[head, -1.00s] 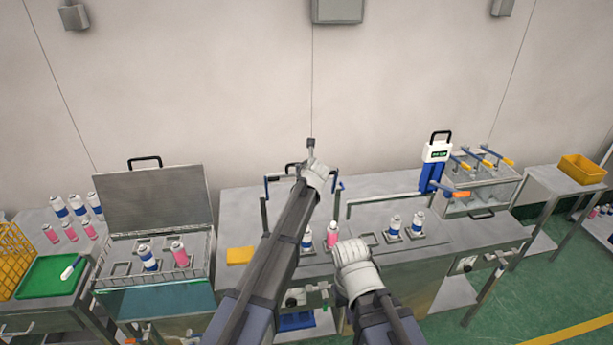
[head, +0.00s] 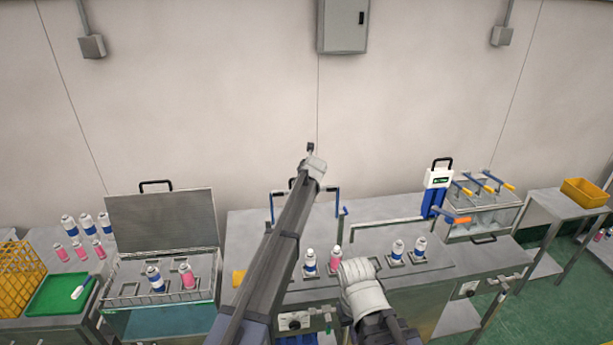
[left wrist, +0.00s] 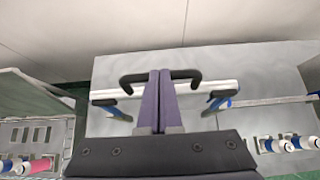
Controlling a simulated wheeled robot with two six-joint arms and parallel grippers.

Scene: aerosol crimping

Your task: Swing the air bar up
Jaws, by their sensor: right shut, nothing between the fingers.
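The air bar is the pale bar (left wrist: 206,88) on blue end arms in the left wrist view, with a black loop handle (left wrist: 187,74) behind my fingers. In the head view its blue frame (head: 272,206) stands at the back of the middle bench, partly hidden by my left arm. My left gripper (left wrist: 161,72) has its two purple fingers together at the middle of the handle. I cannot tell whether they touch it. My right gripper (head: 360,281) is low over the bench front, right of the bar, shut and empty; its fingertips are hard to make out.
White-and-blue and pink cans (head: 336,258) stand in holders on the middle bench. A wire-basket tank with a raised lid (head: 162,224) is at left. A blue-and-white device (head: 437,190) and a clear case (head: 485,212) stand at right.

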